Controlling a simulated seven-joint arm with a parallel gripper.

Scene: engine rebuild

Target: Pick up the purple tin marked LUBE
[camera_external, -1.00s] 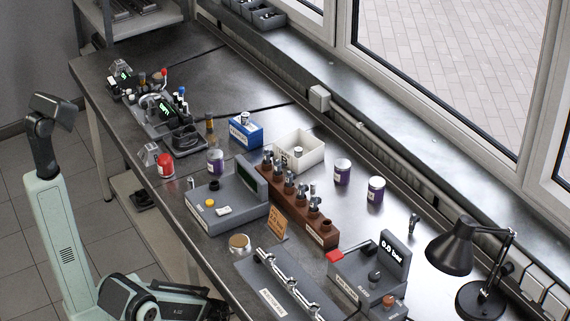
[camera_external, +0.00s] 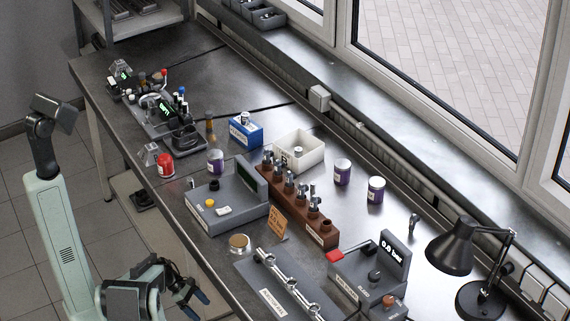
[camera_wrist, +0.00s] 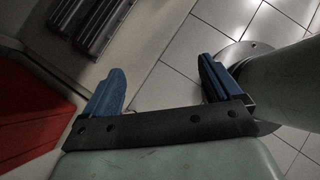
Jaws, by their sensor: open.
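Three purple tins with white lids and pale labels stand upright on the bench in the external view. One tin (camera_external: 215,162) is behind the grey scale-like unit at left centre. Another tin (camera_external: 342,172) and a third tin (camera_external: 376,190) stand side by side near the window. The label words are too small to read, so I cannot tell which is LUBE. My gripper (camera_external: 197,304) is low at the near side of the bench, away from all the tins. In the wrist view my gripper (camera_wrist: 163,78) has its blue fingers wide apart with nothing between them. No tin shows there.
A brown rack (camera_external: 322,234) of metal parts stands between the left tin and the other two. A white bin (camera_external: 312,156), a blue box (camera_external: 245,134) and a red tin (camera_external: 165,167) are nearby. A black lamp (camera_external: 455,243) stands at right. The wrist view shows tiled floor (camera_wrist: 185,92).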

